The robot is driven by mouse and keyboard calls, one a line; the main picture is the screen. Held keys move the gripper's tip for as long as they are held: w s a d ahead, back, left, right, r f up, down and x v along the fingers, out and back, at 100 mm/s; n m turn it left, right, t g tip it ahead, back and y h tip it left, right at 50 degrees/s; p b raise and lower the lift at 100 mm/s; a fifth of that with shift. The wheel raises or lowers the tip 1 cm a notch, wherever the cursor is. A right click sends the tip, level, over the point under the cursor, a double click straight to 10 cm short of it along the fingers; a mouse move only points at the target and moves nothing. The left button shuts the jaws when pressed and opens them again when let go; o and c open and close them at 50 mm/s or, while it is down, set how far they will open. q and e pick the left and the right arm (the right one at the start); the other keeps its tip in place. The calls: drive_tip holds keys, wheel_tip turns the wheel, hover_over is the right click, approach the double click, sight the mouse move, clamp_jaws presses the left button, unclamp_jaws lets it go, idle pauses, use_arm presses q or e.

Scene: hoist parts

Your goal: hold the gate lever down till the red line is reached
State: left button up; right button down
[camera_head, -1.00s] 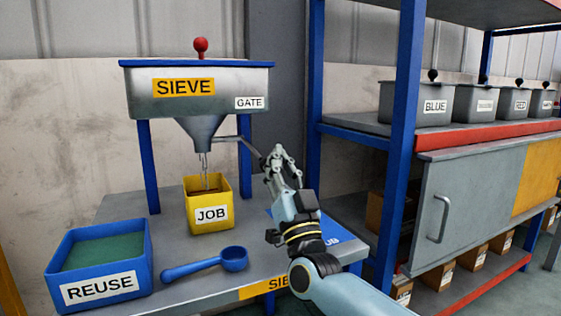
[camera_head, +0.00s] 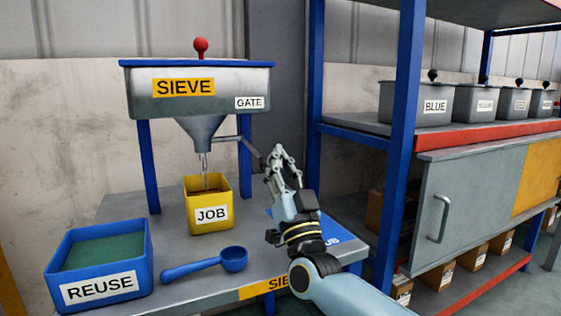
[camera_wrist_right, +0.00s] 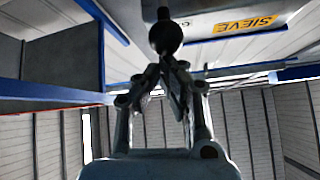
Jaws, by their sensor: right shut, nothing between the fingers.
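The sieve hopper (camera_head: 160,104) stands on blue legs, with a GATE label at its right. The gate lever (camera_head: 247,147) sticks out to the right from under the hopper's funnel (camera_head: 203,131) and slants down to my right gripper (camera_head: 276,152). In the right wrist view a dark round knob (camera_wrist_right: 165,38) sits at the tips of the shut right gripper (camera_wrist_right: 168,62); nothing is between the fingers. A thin stream (camera_head: 204,170) falls from the funnel into the yellow JOB box (camera_head: 211,214). The red line inside the box cannot be made out. My left gripper is not in view.
A blue REUSE tub (camera_head: 99,291) with green contents and a blue scoop (camera_head: 205,264) stand on the grey bench (camera_head: 178,243). A blue-framed shelf (camera_head: 405,130) with grey bins rises close on the right of my arm.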

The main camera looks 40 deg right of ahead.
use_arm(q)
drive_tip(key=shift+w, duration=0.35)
use_arm(e)
drive_tip(key=shift+f, duration=0.3)
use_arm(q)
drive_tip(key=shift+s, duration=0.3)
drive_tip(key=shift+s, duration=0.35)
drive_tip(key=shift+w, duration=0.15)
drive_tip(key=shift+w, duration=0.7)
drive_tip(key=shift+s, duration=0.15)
